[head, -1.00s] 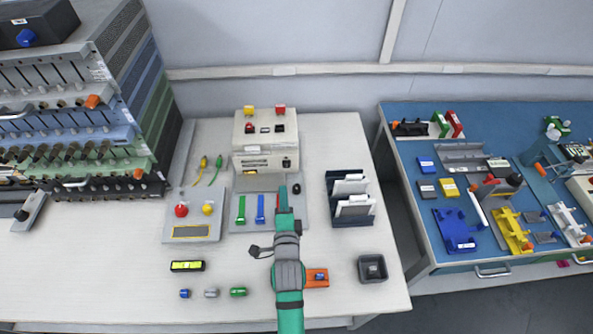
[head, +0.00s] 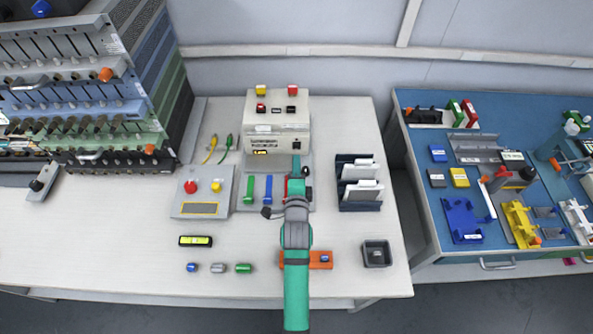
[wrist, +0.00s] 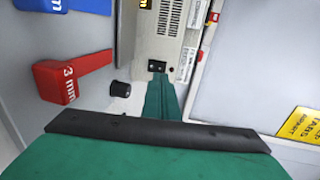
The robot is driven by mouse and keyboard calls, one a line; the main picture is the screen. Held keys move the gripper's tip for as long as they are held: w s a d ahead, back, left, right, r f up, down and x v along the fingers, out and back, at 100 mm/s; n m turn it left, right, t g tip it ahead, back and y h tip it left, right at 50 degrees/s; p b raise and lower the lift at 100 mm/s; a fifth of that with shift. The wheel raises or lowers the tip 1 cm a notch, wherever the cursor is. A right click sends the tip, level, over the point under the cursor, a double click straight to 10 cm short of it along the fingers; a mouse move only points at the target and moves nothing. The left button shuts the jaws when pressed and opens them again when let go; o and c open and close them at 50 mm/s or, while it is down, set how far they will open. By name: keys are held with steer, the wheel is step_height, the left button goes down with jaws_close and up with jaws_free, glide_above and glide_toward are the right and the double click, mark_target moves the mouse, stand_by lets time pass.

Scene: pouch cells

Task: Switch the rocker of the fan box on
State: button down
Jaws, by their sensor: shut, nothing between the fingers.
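The beige box (head: 262,133), which I take for the fan box, stands at the back of the table, with a red and a yellow cap on top. In the wrist view its vented front (wrist: 168,45) carries a small black rocker-like part (wrist: 157,66). My gripper (head: 297,162) is shut and empty, reaching to the lower right of that front. In the wrist view the fingertips (wrist: 158,80) are just below the black part, touching or nearly so; I cannot tell which.
A dark rack (head: 359,184) stands to the right. The table's front left is clear.

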mark_target(296, 145)
steer(key=shift+w+f, duration=0.25)
steer(key=shift+w, duration=0.95)
steer(key=shift+w+f, duration=0.2)
steer(key=shift+w, duration=0.95)
steer(key=shift+w+r, duration=0.2)
steer(key=shift+w, duration=0.15)
steer(key=shift+s, duration=0.1)
